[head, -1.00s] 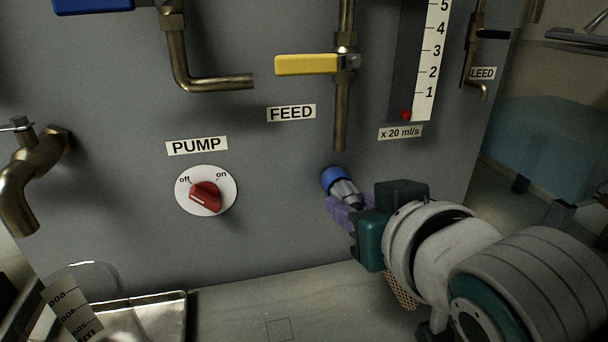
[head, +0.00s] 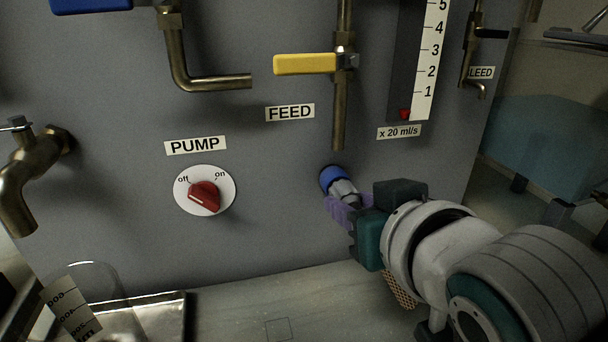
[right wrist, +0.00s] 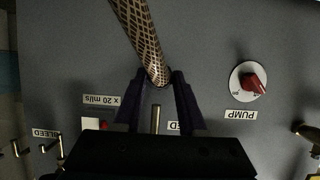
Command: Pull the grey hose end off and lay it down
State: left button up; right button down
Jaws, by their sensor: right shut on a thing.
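The grey hose end (head: 344,191) sits at the blue collar (head: 332,178) low on the grey panel. The two look in contact, with no clear gap. My right gripper (head: 346,208), with purple fingers, is shut on the hose end from the front right. In the right wrist view the fingers (right wrist: 158,85) stand either side of the tip of the brown braided hose (right wrist: 145,35). A bit of the hose also shows below my wrist in the head view (head: 400,290). My right wrist hides the rest of it. My left gripper is not in view.
Above are the yellow feed lever (head: 305,64) and its down pipe (head: 339,120). The red pump knob (head: 204,196) is to the left. A brass tap (head: 30,175), a metal tray (head: 184,310) and a graduated vessel (head: 72,308) are at far left. The ledge (head: 250,305) below is clear.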

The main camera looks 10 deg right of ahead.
jog(key=shift+s, duration=0.1)
jog(key=shift+s, duration=0.15)
jog(key=shift+s, duration=0.15)
jog(key=shift+s+d+p, duration=0.1)
jog(key=shift+s+p, duration=1.2)
jog(key=shift+s, duration=1.3)
